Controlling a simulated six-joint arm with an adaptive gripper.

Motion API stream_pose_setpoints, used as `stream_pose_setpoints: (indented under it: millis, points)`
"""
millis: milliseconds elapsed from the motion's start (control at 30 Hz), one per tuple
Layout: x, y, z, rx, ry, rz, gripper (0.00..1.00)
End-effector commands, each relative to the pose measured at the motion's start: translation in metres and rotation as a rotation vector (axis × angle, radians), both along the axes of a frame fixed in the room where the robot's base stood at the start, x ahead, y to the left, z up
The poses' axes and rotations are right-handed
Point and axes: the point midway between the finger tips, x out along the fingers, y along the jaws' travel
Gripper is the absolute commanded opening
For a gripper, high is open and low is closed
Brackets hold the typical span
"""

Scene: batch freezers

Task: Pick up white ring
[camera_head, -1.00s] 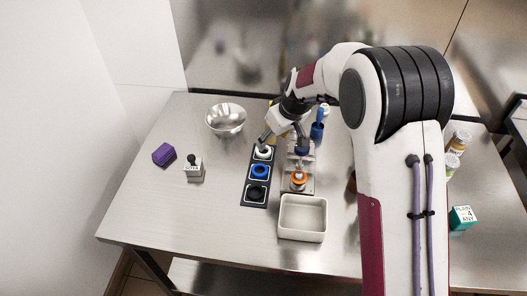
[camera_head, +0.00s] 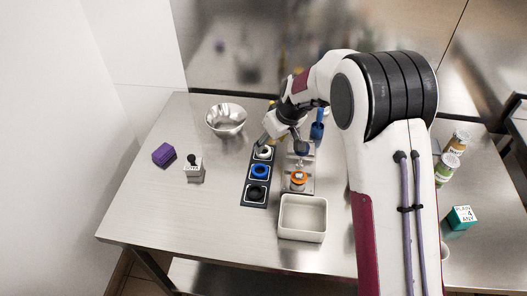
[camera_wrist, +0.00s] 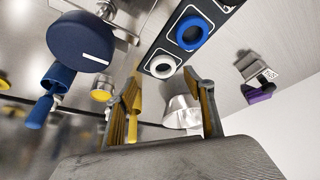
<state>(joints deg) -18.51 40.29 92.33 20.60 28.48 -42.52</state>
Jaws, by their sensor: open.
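The white ring (camera_head: 263,152) sits in the far compartment of a black tray (camera_head: 247,191), with the blue ring (camera_head: 260,171) and black ring (camera_head: 257,191) in the compartments nearer the front. In the wrist view, the white ring (camera_wrist: 162,66) lies ahead of the fingertips, between their lines. My gripper (camera_head: 281,140) is at the tray's far end, close to the white ring and not around it. In the wrist view my gripper (camera_wrist: 169,85) has its two yellow-padded fingers spread apart with nothing between the tips.
A metal fixture holds an orange ring (camera_head: 298,178) right of the tray. A cream bin (camera_head: 302,218) stands in front. A steel bowl (camera_head: 226,119), a stamp-like block (camera_head: 194,172) and a purple block (camera_head: 164,154) are left. Jars and a teal box (camera_head: 461,217) are right. The front left is clear.

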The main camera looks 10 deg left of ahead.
Motion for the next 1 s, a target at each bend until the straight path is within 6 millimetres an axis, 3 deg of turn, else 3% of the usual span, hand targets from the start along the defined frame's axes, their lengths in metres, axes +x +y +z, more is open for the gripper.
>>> stream_pose_setpoints:
  millis: [233, 700, 1000]
  points:
    - [0.001, 0.003, -0.006, -0.001, 0.002, 0.000, 0.53]
    - [0.010, 0.018, -0.044, -0.001, 0.001, 0.000, 0.53]
    - [0.012, 0.019, -0.047, -0.001, 0.000, 0.000, 0.53]
